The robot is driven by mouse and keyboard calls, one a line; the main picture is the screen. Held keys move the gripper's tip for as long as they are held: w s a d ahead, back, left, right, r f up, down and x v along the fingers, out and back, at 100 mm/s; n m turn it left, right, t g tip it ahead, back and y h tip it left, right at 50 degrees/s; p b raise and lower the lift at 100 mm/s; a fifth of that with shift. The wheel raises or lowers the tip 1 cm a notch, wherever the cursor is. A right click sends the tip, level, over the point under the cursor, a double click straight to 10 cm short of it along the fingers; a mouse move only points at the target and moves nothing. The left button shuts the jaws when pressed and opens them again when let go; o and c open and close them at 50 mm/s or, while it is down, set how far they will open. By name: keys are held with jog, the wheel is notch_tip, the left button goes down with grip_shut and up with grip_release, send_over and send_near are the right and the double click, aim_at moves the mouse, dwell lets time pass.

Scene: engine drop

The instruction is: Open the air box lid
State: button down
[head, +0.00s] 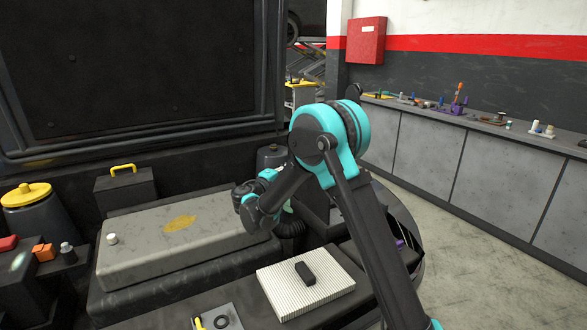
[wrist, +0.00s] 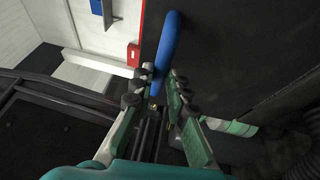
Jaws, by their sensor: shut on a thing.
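In the wrist view, my gripper (wrist: 164,78) has its two green-and-grey fingers on either side of a blue bar-like handle (wrist: 168,42) and is shut on it. The handle stands along the edge of a large dark panel (wrist: 235,50), which looks like the air box lid; I cannot tell for sure how far it is open. A dark box-shaped part (head: 316,207), possibly the air box, shows partly behind the arm.
A white ribbed filter (head: 282,297) with a black grip lies in front of a grey engine cover (head: 180,240). A ribbed black hose (wrist: 302,150) runs close by. A yellow-capped canister (head: 30,207) stands left. A workbench (head: 470,170) with small parts lines the right; floor there is clear.

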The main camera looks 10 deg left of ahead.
jog(key=shift+d+f, duration=0.15)
jog(key=shift+f, duration=0.1)
jog(key=c, duration=1.5)
grip_release()
jog(key=v, duration=1.2)
